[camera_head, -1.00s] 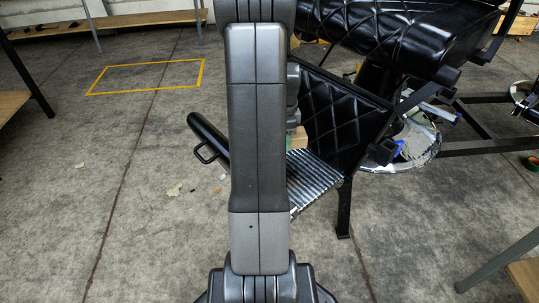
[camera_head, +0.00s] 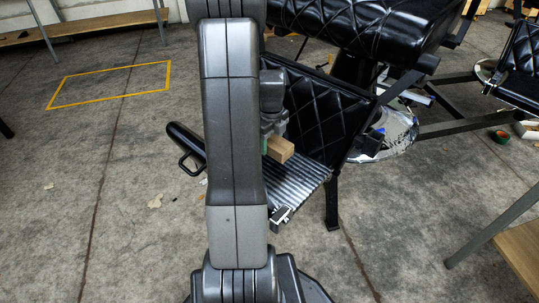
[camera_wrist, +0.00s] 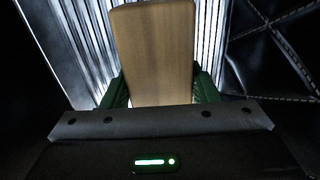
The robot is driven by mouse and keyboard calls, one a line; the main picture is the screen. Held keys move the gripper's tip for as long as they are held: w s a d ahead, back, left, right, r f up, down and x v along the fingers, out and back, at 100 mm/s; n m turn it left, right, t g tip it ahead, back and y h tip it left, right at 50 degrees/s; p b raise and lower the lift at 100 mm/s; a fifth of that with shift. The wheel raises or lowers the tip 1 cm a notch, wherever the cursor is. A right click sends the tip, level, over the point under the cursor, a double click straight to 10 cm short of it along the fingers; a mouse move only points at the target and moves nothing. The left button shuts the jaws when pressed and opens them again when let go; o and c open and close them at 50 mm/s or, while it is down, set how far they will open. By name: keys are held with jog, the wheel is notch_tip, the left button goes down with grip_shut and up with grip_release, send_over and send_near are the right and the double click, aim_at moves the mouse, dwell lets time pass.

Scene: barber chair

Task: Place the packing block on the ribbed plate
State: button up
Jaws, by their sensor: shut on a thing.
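The packing block (camera_head: 281,149) is a light-brown wooden block, partly hidden behind my arm in the head view. My gripper (camera_wrist: 161,88) is shut on it, with a green finger on each side; the block (camera_wrist: 153,45) sticks out ahead of the fingers in the wrist view. The ribbed plate (camera_head: 303,182) is the silvery, ridged footrest of the black chair. The block is over the plate's back part, close to the quilted panel. The plate's ribs (camera_wrist: 207,35) show behind the block in the wrist view. I cannot tell whether block and plate touch.
The black quilted panel (camera_head: 322,112) rises behind the plate, and the black seat (camera_head: 365,25) hangs above. A black padded bar (camera_head: 186,143) with a handle is left of the plate. A wooden-topped table (camera_head: 522,252) stands at right. The left floor is mostly open.

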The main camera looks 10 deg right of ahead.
aim_at(271, 139)
jog(key=shift+f+b, duration=0.6)
jog(key=shift+f, duration=1.45)
jog(key=shift+f, duration=0.1)
jog(key=shift+f, duration=0.15)
jog(key=o, duration=1.1)
notch_tip(271, 139, up, 12)
jog(key=p, duration=0.3)
jog(key=shift+r+p, duration=0.25)
jog(key=shift+p, duration=0.15)
